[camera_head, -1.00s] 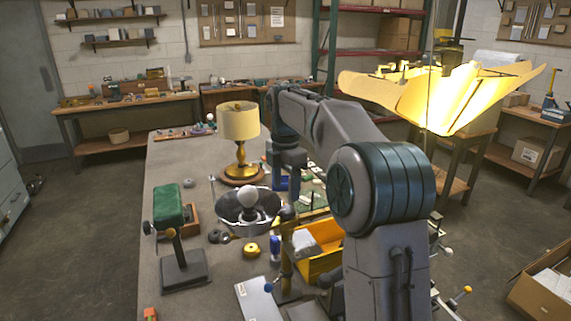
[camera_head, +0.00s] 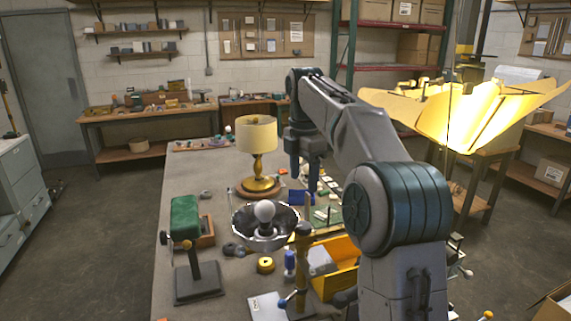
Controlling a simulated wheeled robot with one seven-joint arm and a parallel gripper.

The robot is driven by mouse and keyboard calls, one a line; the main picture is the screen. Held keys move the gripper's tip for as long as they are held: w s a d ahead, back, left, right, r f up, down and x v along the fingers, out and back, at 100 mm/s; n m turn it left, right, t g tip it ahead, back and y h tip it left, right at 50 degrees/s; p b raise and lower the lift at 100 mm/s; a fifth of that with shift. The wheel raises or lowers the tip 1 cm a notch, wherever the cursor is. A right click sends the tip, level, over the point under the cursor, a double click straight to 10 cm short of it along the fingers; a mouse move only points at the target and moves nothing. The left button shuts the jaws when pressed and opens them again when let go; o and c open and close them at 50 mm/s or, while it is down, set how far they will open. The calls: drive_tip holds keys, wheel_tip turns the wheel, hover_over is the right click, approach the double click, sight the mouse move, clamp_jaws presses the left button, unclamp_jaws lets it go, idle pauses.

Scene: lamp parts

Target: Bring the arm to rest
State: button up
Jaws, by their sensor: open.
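My arm (camera_head: 375,140) reaches from the lower right over the workbench and bends down at its far end. My gripper (camera_head: 305,178) hangs above the bench, just right of the lamp, and is open with nothing seen in it. Its fingertips are small and hard to make out. The table lamp (camera_head: 258,160) stands upright on a round wooden base, with a cream shade and a brass body. The gripper appears apart from it.
A metal bowl-shaped reflector with a white bulb (camera_head: 265,212), a green-padded stand (camera_head: 186,220) and a yellow bin (camera_head: 340,278) stand on the bench (camera_head: 178,185). A large glowing shade (camera_head: 465,110) hangs at right. Floor at left is clear.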

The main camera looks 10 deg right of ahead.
drive_tip(key=s+f+m+t, duration=0.1)
drive_tip(key=s+f+m, duration=0.4)
drive_tip(key=s, duration=0.5)
drive_tip(key=s+d+f+m+t+b, duration=0.1)
drive_tip(key=s+f+m, duration=0.4)
drive_tip(key=s+m, duration=0.4)
drive_tip(key=s+f+m+t+b, duration=0.1)
drive_tip(key=s+f+m, duration=0.5)
drive_tip(key=s, duration=0.6)
drive_tip(key=shift+d+m+t, duration=0.3)
drive_tip(key=shift+m+t, duration=0.1)
drive_tip(key=shift+m, duration=0.7)
